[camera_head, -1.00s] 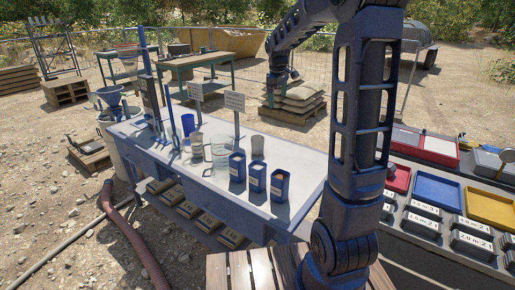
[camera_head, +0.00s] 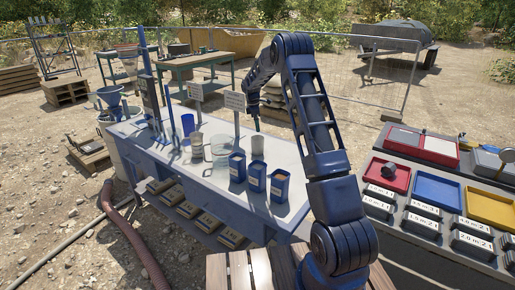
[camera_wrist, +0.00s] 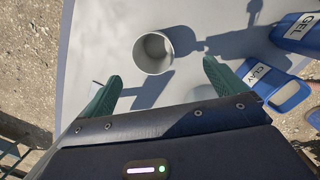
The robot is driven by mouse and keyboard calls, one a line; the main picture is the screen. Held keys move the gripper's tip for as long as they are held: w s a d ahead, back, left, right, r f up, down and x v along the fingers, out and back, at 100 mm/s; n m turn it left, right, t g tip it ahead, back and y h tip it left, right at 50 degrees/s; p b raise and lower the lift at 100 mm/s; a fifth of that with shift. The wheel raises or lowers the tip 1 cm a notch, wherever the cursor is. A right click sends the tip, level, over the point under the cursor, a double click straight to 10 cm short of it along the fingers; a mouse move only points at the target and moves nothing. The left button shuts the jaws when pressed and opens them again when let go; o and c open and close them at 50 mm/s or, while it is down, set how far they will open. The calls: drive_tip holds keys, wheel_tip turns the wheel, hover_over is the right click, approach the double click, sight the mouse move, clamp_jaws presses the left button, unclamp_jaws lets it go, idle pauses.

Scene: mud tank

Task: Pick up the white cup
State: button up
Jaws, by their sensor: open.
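The white cup (camera_wrist: 153,52) stands upright on the pale table top and shows from above in the wrist view, empty as far as I can see. In the head view the cup (camera_head: 257,146) looks greyish and stands behind the blue labelled containers. My gripper (camera_wrist: 161,71) is open, with one green finger on each side of the cup's near edge in the picture. The fingers do not touch the cup.
Blue containers, one marked CLAY (camera_wrist: 268,82) and one marked GEL (camera_wrist: 300,30), stand close to the right finger. A clear beaker (camera_head: 220,150) and another grey cup (camera_head: 196,146) stand to the left on the table (camera_head: 165,140). A sign (camera_head: 235,102) rises behind.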

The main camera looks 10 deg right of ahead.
sight(258, 142)
drive_tip(key=shift+n, duration=0.4)
drive_tip(key=f, duration=0.4)
drive_tip(key=w+f, duration=0.1)
drive_tip(key=f, duration=0.4)
drive_tip(key=d+f, duration=0.1)
drive_tip(key=f, duration=0.3)
drive_tip(key=shift+w+f, duration=0.4)
drive_tip(key=c, duration=1.1)
